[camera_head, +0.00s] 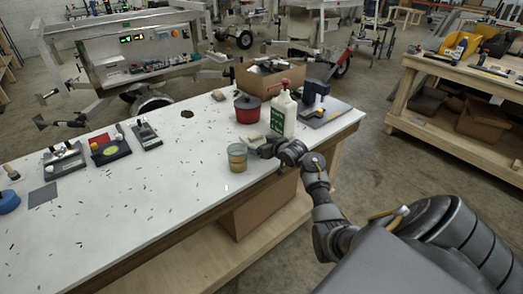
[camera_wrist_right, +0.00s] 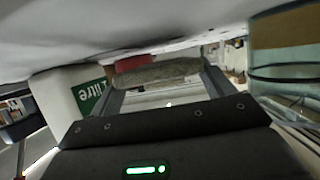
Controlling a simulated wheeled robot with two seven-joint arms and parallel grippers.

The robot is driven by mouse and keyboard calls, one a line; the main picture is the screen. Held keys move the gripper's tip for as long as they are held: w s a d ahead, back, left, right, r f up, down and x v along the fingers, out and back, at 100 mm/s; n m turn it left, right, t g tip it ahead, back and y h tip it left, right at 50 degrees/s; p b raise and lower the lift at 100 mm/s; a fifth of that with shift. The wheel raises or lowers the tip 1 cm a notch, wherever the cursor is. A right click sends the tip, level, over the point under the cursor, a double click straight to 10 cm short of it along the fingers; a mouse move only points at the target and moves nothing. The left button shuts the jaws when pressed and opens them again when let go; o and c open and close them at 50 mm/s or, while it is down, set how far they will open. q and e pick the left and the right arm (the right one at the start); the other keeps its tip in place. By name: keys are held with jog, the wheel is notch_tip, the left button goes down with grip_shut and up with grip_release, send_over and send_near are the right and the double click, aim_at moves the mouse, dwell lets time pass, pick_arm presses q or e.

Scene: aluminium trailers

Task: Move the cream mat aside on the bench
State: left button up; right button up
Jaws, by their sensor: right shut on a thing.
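The cream mat (camera_wrist_right: 155,74) shows in the right wrist view as a rough, beige-grey strip spanning the space between the two fingers. My right gripper (camera_wrist_right: 162,78) is shut on it. In the head view the right gripper (camera_head: 265,148) is low over the white bench (camera_head: 180,185), near its front edge, and a small pale part of the mat (camera_head: 253,139) shows beyond the fingers. Whether the mat touches the bench top is hard to tell. My left gripper is not in view.
A glass jar (camera_head: 237,157) stands just left of the gripper. A white bottle (camera_head: 283,114) with a red top and a red pot (camera_head: 247,108) stand close behind. A dark blue tool (camera_head: 314,93) is at right. The bench's middle is mostly clear, with scattered small bits.

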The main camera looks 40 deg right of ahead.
jog(key=shift+f+p, duration=0.65)
jog(key=shift+f, duration=0.3)
jog(key=shift+f, duration=0.1)
jog(key=shift+f, duration=0.15)
jog(key=o, duration=0.9)
